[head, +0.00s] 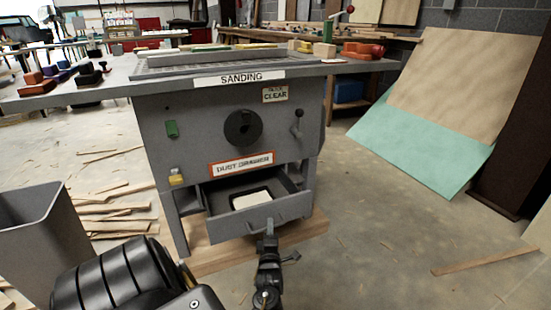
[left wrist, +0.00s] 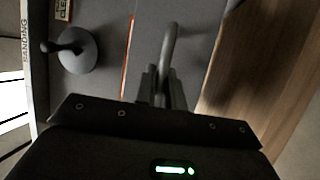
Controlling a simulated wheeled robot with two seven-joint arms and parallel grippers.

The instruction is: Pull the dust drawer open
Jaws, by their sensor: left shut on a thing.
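The grey dust drawer (head: 225,225) stands partly pulled out of the sanding table's cabinet (head: 205,130), under the "DUST DRAWER" label (head: 241,164). A pale patch lies inside its dark interior. My left gripper (head: 268,240) is at the right part of the drawer front, shut on the drawer handle. The left wrist view shows the curved grey handle (left wrist: 170,45) running between the close-set fingers (left wrist: 160,88). My right gripper is not in view.
A grey bin (head: 45,240) stands at the left, near my arm. Wood strips (head: 115,205) litter the floor behind it. A teal and tan board (head: 430,115) leans at the right. Floor right of the drawer is mostly clear, with one loose plank (head: 485,260).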

